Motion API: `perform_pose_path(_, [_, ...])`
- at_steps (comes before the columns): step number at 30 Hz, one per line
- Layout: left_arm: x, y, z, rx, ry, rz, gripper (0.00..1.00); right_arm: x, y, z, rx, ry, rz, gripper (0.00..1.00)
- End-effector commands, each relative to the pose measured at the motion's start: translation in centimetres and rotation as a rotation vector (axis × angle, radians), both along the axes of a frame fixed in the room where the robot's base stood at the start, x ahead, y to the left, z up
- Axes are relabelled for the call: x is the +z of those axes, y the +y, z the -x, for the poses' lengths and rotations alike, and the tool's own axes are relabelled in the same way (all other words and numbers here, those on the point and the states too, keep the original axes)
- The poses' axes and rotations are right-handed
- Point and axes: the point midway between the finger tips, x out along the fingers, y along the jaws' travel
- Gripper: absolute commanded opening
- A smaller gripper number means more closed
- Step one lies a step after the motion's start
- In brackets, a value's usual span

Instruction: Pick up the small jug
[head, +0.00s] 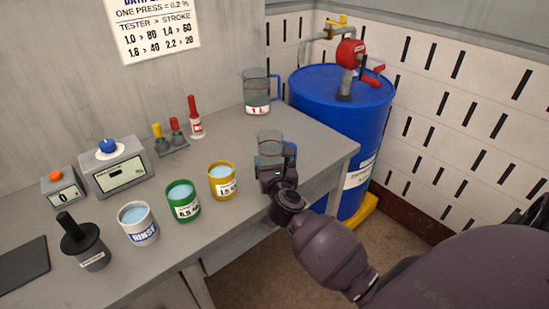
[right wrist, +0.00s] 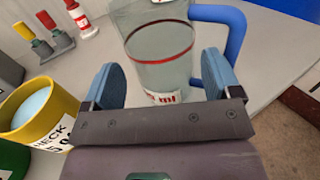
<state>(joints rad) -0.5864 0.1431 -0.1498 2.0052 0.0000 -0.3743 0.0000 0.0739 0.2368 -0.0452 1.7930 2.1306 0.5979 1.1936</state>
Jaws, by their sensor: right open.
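The small jug (head: 270,140) is clear, with a blue handle on its right side. It stands upright on the grey bench near the right front edge. In the right wrist view the small jug (right wrist: 158,50) shows a red ring and a label ending in "ml". My right gripper (head: 275,168) is at the jug's near side, partly hiding its lower part in the head view. In the right wrist view the right gripper (right wrist: 160,82) is open, its blue-padded fingers on either side of the jug's lower part. I cannot tell whether they touch it. My left gripper is not in view.
A larger jug (head: 257,92) marked 1 L stands farther back. Yellow (head: 222,182), green (head: 183,202) and white (head: 138,224) cups of liquid stand left of the gripper. A blue drum (head: 340,115) stands beyond the bench's right end.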

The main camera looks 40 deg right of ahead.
Motion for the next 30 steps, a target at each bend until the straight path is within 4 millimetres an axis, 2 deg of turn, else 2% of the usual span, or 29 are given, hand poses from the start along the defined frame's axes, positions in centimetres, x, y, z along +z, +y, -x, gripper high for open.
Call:
perform_pose_path(4, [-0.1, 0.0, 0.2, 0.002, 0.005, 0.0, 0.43, 0.7, -1.1, -1.9, 0.0, -0.002, 0.003, 0.83])
perform_pose_path(9, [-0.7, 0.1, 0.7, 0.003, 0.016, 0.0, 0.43, 0.4, -1.7, -3.4, 0.0, 0.0, 0.003, 0.83])
perform_pose_path(18, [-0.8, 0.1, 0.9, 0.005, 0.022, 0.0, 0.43, 0.5, -1.9, -3.7, 0.0, 0.001, 0.002, 0.83])
perform_pose_path(24, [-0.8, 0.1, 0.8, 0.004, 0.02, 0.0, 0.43, 0.5, -1.9, -3.7, 0.0, 0.001, 0.002, 0.53])
perform_pose_path(30, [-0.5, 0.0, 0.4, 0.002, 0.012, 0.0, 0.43, 0.5, -1.9, -3.6, 0.0, 0.0, 0.002, 0.53])
